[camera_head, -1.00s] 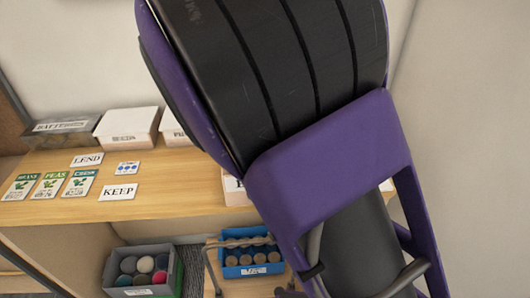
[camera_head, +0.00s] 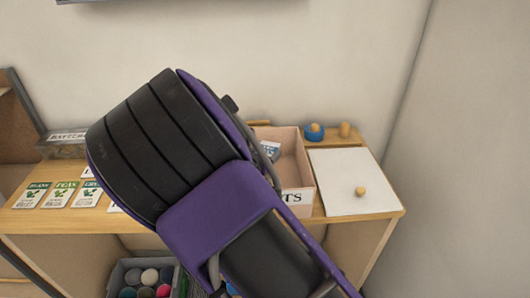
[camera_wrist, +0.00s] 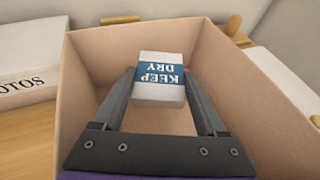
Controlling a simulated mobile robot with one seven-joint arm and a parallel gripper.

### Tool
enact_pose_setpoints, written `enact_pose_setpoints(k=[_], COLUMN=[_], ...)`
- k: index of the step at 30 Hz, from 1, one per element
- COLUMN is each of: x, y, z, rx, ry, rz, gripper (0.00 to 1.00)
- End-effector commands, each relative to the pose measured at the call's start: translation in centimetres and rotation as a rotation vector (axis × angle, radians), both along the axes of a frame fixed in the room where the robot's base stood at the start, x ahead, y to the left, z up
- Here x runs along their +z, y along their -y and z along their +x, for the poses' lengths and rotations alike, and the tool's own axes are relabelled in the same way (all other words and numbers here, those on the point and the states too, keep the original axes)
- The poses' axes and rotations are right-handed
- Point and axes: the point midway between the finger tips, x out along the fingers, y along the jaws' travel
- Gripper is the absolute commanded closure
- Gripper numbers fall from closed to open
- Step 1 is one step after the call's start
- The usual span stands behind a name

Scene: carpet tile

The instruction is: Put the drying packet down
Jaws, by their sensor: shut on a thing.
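The drying packet (camera_wrist: 160,80) is a small white block with a blue band reading "KEEP DRY". My gripper (camera_wrist: 160,92) is shut on it, one finger at each side, in the wrist view. The packet is over or inside an open pinkish-tan box (camera_wrist: 88,65); I cannot tell its exact height above the box floor. In the head view the packet (camera_head: 270,150) shows at the left part of the same box (camera_head: 292,165), whose front label ends in "TS". My arm hides the box's left part and most of my gripper.
A white lid or board (camera_head: 340,190) with a wooden knob lies right of the box. A blue object (camera_head: 314,132) and a wooden knob (camera_head: 345,129) stand behind. Seed packets (camera_head: 60,195) lie at the left. A box labelled "PHOTOS" (camera_wrist: 30,75) is beside the tan box.

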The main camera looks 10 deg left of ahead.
Motion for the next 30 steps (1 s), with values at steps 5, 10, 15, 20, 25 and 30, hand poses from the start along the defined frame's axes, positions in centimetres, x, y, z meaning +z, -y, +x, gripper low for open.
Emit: enact_pose_setpoints(k=[5, 10, 15, 20, 25, 30], x=[0.0, -0.7, -1.3, -1.5, -1.7, -1.8], y=[0.0, 0.0, 0.0, 0.0, 0.0, 0.1], z=[0.0, 0.0, 0.0, -0.1, -0.2, -0.3], rx=[0.000, 0.000, -0.001, 0.000, 0.001, 0.001], ry=[0.000, -0.001, -0.003, -0.005, -0.010, -0.013], rz=[0.000, 0.000, -0.001, -0.002, -0.004, -0.004], gripper=[0.80, 0.80, 0.80, 0.80, 0.00, 0.00])
